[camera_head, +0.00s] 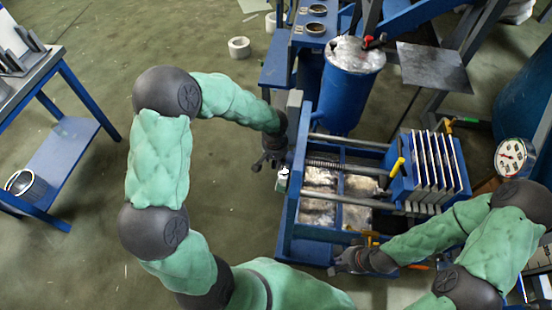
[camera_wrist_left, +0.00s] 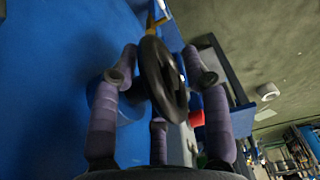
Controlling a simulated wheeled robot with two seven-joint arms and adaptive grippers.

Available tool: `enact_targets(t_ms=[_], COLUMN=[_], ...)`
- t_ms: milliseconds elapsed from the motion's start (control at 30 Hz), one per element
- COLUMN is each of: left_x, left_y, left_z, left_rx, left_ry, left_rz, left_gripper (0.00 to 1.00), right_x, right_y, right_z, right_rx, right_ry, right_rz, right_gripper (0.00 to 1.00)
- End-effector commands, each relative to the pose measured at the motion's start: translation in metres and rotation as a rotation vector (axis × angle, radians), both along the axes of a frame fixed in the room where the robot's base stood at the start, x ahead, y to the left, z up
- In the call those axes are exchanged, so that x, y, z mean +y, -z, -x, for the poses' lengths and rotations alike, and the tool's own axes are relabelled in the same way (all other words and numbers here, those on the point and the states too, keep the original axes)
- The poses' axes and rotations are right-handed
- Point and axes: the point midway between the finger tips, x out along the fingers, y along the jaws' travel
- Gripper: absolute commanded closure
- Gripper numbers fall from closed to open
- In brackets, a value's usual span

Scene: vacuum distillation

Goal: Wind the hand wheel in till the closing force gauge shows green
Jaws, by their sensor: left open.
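A dark hand wheel (camera_wrist_left: 163,80) fills the middle of the left wrist view, seen nearly edge-on. My left gripper (camera_wrist_left: 160,75) is open, with its purple-grey fingers on either side of the wheel; I cannot tell if they touch it. In the head view my left gripper (camera_head: 268,161) is at the left end of the blue press frame (camera_head: 290,215) and hides the wheel. A round white dial gauge (camera_head: 511,157) with red marks stands at the right; its needle is too small to read. My right gripper (camera_head: 347,262) is at the frame's front edge, its jaws unclear.
Several pale plates (camera_head: 436,165) stand in the press, right of a threaded spindle (camera_head: 328,163). A blue drum (camera_head: 350,85) stands behind it. A blue side table (camera_head: 62,150) is at the far left. The floor between table and press is clear apart from my arm.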

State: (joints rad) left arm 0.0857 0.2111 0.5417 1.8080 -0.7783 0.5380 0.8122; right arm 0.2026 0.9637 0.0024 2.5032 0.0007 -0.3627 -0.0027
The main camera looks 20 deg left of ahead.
Motion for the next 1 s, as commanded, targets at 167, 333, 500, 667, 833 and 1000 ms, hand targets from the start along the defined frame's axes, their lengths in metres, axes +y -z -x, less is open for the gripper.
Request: enact_targets(t_ms=[167,333,500,667,833,1000], left_x=[-0.001,-0.002,-0.003,-0.004,-0.004,-0.004], left_y=[-0.029,-0.063,-0.091,-0.108,-0.113,-0.113], left_z=[0.002,0.007,0.011,0.014,0.015,0.015], left_rx=[-0.006,-0.006,-0.004,-0.003,-0.001,-0.001], left_ry=[-0.002,-0.001,-0.002,-0.001,-0.001,-0.001], left_rz=[0.000,0.000,0.001,0.001,0.001,0.001], left_gripper=[0.54,0.54,0.54,0.54,0.54,0.54], right_x=[0.000,0.000,0.000,0.000,0.000,0.000], right_y=[0.000,0.000,0.000,0.000,0.000,0.000], right_z=[0.000,0.000,0.000,0.000,0.000,0.000], right_rx=[0.000,0.000,0.000,0.000,0.000,0.000], right_ry=[0.000,0.000,0.000,0.000,0.000,0.000], right_rz=[0.000,0.000,0.000,0.000,0.000,0.000], right_gripper=[1.00,1.00,1.00,1.00,1.00,1.00])
